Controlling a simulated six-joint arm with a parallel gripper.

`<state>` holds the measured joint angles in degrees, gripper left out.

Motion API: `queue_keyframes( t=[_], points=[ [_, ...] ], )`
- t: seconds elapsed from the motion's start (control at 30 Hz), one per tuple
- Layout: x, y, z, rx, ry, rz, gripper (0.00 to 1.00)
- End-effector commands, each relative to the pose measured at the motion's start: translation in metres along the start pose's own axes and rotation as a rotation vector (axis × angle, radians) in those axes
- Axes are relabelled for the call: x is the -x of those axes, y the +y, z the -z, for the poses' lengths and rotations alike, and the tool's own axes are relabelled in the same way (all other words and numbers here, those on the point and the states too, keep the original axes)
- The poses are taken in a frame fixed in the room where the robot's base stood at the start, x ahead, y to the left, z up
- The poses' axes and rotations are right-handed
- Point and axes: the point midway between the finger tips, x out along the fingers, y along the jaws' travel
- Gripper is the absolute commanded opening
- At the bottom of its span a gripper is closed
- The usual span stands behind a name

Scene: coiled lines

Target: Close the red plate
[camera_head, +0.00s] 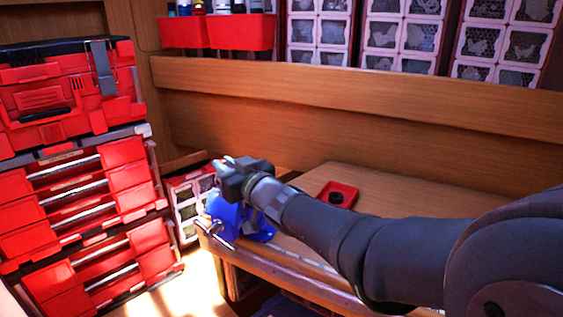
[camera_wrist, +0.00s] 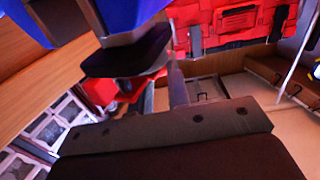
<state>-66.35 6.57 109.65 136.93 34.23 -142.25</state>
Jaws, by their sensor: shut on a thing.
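A small flat red square piece (camera_head: 337,195) with a dark round part in its middle lies on the wooden bench. It is the plainest match for the red plate, though I cannot be sure. My gripper (camera_head: 226,170) is left of it, at the bench's left corner, just above a blue vise (camera_head: 238,218). In the wrist view, blue bodywork (camera_wrist: 125,14) shows close to my dark gripper parts (camera_wrist: 150,68). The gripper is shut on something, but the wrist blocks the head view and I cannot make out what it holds.
A tall stack of red tool cases (camera_head: 75,190) stands at the left, also seen in the wrist view (camera_wrist: 232,25). A small drawer rack (camera_head: 188,200) is beside the vise. Red bins (camera_head: 240,33) hang at the back. The bench (camera_head: 400,190) is largely clear behind my arm.

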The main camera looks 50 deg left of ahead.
Motion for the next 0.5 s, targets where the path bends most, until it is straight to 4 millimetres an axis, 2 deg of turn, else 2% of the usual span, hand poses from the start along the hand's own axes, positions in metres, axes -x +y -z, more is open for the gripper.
queue_keyframes(
  t=[0.5],
  points=[
    [-0.001, 0.0016, 0.0023, -0.001, 0.001, -0.063, 0.0]
  ],
)
